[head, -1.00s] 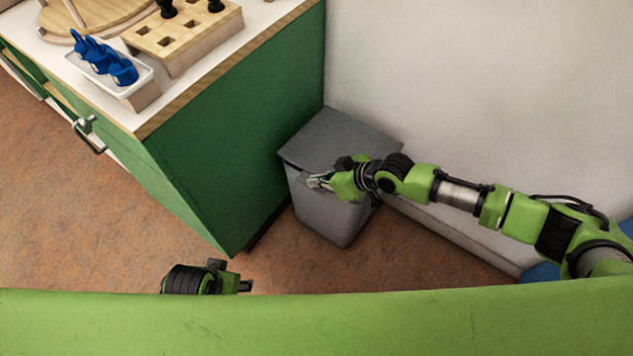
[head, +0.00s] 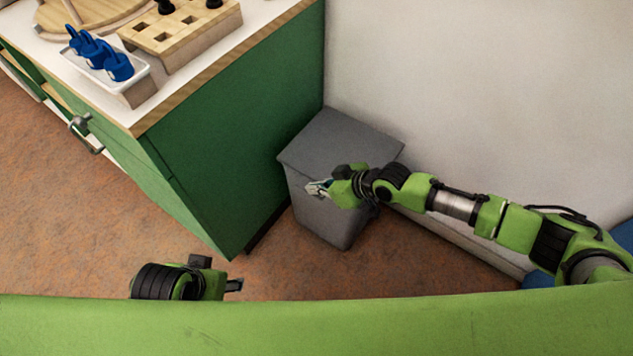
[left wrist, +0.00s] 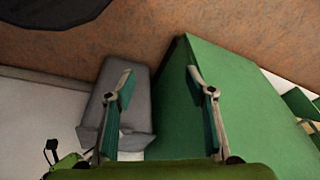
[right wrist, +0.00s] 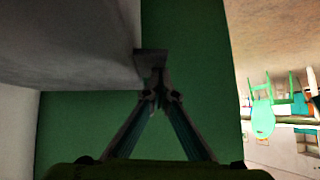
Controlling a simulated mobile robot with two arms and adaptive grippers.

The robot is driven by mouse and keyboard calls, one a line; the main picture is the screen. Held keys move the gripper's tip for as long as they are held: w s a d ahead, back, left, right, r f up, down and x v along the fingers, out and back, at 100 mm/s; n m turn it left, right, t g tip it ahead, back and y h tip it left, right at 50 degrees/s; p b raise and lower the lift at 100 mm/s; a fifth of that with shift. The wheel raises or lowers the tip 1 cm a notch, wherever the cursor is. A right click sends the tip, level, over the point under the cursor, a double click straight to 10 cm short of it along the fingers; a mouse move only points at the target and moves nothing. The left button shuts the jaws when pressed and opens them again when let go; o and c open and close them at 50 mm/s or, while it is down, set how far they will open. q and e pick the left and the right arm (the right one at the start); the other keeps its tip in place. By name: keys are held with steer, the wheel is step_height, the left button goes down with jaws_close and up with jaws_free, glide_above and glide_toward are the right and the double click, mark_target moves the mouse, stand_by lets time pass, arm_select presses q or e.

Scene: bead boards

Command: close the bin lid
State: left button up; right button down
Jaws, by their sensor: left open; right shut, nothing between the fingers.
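A grey bin (head: 319,215) stands on the floor between the green cabinet and the wall. Its grey lid (head: 335,142) lies over the top and looks down on the rim; my right gripper covers part of its front edge, so any small gap there is hidden. My right gripper (head: 317,188) is shut and empty at the front of the bin, just by the lid's front edge. The right wrist view shows its fingertips (right wrist: 160,93) together below a small grey tab (right wrist: 150,58). My left gripper (head: 238,285) is open and empty, low and apart from the bin.
The green cabinet (head: 225,140) stands close against the bin's left side. Its top holds a white tray (head: 140,75) of blue things and a wooden block (head: 195,35) with holes. The wall (head: 480,90) is behind the bin. The brown floor (head: 80,220) at left is clear.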

steer(key=shift+s+f, duration=0.35)
steer(key=shift+f, duration=0.1)
steer(key=shift+r, duration=0.1)
step_height(320, 180, up, 2)
steer(key=p, duration=0.2)
steer(key=shift+w+r+p, duration=0.15)
steer(key=shift+r+p, duration=0.05)
steer(key=shift+p, duration=0.1)
step_height(320, 180, up, 3)
steer(key=shift+w+d+f+p, duration=0.1)
steer(key=shift+f+p, duration=0.05)
steer(key=shift+p, duration=1)
arm_select(q)
steer(key=s+f+p, duration=0.1)
steer(key=s+f, duration=0.1)
steer(key=f, duration=0.9)
steer(key=s+f+g+p, duration=0.1)
steer(key=s+f, duration=0.2)
steer(key=f, duration=0.8)
steer(key=shift+s+f, duration=0.15)
arm_select(e)
steer(key=v, duration=0.9)
steer(key=shift+s, duration=0.3)
arm_select(q)
steer(key=shift+d, duration=0.1)
